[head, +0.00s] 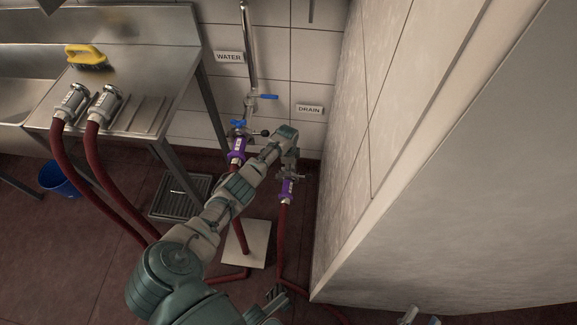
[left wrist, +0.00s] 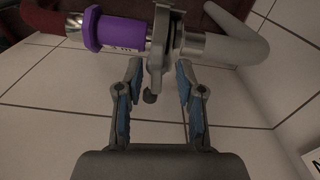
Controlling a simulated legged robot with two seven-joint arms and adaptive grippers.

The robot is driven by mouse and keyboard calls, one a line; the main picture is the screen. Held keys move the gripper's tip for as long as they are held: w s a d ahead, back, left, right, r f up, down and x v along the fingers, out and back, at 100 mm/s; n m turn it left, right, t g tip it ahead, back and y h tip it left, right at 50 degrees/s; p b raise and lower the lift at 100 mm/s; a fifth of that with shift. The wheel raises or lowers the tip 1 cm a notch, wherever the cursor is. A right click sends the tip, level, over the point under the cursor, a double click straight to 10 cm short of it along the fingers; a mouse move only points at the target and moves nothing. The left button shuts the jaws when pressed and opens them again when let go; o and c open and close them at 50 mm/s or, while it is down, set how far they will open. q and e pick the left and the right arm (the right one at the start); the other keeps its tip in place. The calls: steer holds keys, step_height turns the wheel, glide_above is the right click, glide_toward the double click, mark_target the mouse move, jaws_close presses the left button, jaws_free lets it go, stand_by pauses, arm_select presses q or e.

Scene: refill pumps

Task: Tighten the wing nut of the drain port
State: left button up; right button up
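The drain port in the left wrist view is a pale curved pipe (left wrist: 210,45) joined by a grey clamp (left wrist: 160,45) to a hose coupling with a purple sleeve (left wrist: 105,31). The clamp's narrow grey end and a dark rounded piece (left wrist: 150,97), probably its wing nut, lie between the fingers of my left gripper (left wrist: 159,75). The fingers are open, with visible gaps on both sides. In the head view, my left gripper (head: 288,163) is at the drain joint, partly hiding it, above the purple sleeve (head: 287,189).
The water port's purple coupling (head: 238,150) and blue-handled valve (head: 262,97) are close left of the drain. A wall panel (head: 385,150) bounds the right. Red hoses (head: 283,235) run down to the floor. A steel bench (head: 150,115) stands left.

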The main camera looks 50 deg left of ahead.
arm_select(q)
step_height(320, 180, up, 7)
steer(key=shift+a+r, duration=0.1)
stand_by(0.3)
stand_by(0.4)
